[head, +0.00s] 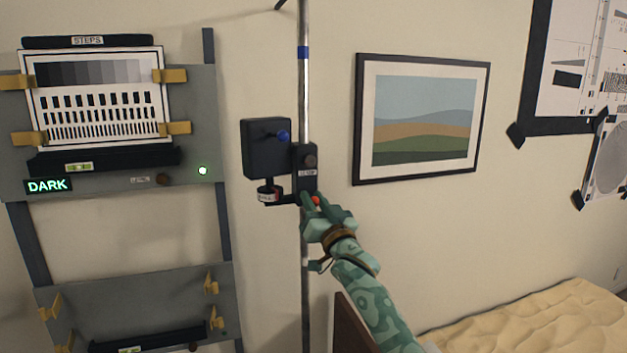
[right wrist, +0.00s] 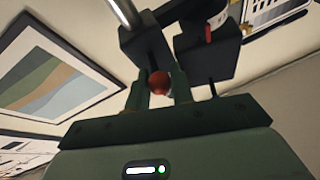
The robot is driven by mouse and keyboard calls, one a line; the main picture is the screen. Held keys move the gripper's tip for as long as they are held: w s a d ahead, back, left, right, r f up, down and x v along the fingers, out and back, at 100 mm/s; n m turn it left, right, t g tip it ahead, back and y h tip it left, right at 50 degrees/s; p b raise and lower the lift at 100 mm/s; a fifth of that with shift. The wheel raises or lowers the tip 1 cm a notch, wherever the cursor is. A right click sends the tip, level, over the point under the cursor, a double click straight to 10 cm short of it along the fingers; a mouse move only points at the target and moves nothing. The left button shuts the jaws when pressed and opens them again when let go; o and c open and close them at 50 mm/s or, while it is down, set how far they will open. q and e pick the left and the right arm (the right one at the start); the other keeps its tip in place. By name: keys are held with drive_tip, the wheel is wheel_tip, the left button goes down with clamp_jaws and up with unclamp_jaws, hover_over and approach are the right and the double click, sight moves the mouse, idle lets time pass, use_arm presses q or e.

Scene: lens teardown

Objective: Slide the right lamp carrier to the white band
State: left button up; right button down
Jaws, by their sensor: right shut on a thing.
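The lamp carrier (head: 305,160) is a black block on a vertical pole (head: 304,100), with a black box lamp (head: 266,148) on its left side. A red ball knob (head: 316,201) sits at its lower end and also shows in the right wrist view (right wrist: 158,83). My right gripper (head: 318,207) is at the foot of the carrier, its fingers closed on the red knob. A blue band (head: 303,52) is high on the pole, above the carrier. A small white patch (head: 305,262), apparently the white band, shows on the pole below the gripper. My left gripper is out of view.
A grey panel (head: 200,100) with a steps chart (head: 95,100) and a lit DARK sign (head: 48,185) stands left of the pole. A framed landscape picture (head: 420,117) hangs to the right. A bed-like sandy surface (head: 550,320) is at lower right.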

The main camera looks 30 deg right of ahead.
use_arm(q)
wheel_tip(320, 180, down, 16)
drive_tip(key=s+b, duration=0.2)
drive_tip(key=b, duration=1.2)
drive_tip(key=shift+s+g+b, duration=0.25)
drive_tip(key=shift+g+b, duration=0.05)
drive_tip(key=shift+b, duration=0.05)
use_arm(e)
wheel_tip(320, 180, down, 32)
drive_tip(key=shift+r, duration=0.1)
drive_tip(key=c, duration=1.3)
unclamp_jaws()
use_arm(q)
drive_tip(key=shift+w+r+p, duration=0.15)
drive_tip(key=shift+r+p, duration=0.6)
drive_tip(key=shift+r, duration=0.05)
use_arm(e)
drive_tip(key=v, duration=1.6)
drive_tip(key=shift+s+d, duration=0.1)
drive_tip(key=shift+s, duration=0.1)
